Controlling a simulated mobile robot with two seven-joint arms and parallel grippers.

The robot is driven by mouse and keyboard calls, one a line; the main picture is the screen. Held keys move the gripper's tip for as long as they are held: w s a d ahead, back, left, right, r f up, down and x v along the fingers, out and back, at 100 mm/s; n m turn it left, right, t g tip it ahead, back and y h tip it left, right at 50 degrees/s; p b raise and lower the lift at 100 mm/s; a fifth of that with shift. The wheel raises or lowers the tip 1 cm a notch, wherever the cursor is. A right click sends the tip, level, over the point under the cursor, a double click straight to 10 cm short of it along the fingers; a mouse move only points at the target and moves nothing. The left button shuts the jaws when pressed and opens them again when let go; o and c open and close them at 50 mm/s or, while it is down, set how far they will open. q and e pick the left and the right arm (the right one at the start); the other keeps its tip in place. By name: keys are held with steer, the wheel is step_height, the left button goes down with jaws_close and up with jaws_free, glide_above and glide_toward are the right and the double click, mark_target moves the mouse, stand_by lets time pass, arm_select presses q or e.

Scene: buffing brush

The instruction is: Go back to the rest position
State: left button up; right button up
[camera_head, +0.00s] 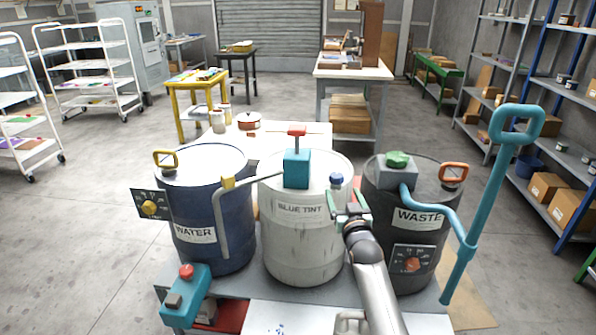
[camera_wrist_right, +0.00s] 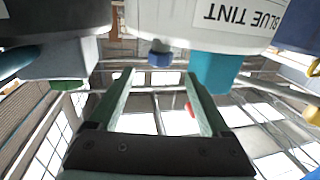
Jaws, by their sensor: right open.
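My right gripper (camera_head: 348,200) is in front of the right side of the white BLUE TINT drum (camera_head: 300,245), just below the drum's blue knob (camera_head: 336,180). Its green fingers are spread, with nothing between them. In the right wrist view the gripper (camera_wrist_right: 158,78) is also open and empty; the BLUE TINT drum (camera_wrist_right: 185,18) shows upside down at the top, with its blue knob (camera_wrist_right: 160,54) apart from the fingers. My left gripper is not in view.
A blue WATER drum (camera_head: 210,215) stands left and a dark WASTE drum (camera_head: 425,225) right, close to my right arm. A tall teal handle (camera_head: 490,190) rises at the right. A teal box with a red button (camera_head: 186,290) sits front left. Open floor lies left.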

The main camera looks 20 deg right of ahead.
steer(key=s+a+f+n+g+y+p, duration=0.2)
steer(key=s+a+f+y, duration=0.1)
steer(key=s+a+f, duration=0.45)
steer(key=s+a+f+n+g+y+p, duration=0.1)
steer(key=s+a+f+n+g+y, duration=0.1)
steer(key=s+a+f, duration=0.55)
steer(key=s+a+f+g+y, duration=0.1)
steer(key=s+a+f, duration=0.1)
steer(key=s, duration=0.5)
steer(key=s+a+f+n+g+y+p, duration=0.1)
steer(key=s+a+f, duration=0.1)
steer(key=s, duration=0.5)
steer(key=s+a+f+g+y, duration=0.1)
steer(key=s+a+f, duration=0.1)
steer(key=s+a, duration=0.2)
steer(key=s, duration=0.3)
steer(key=shift+s+f+n+g+p, duration=0.15)
steer(key=shift+f+n+g+p, duration=0.15)
steer(key=shift+f+n+g, duration=0.1)
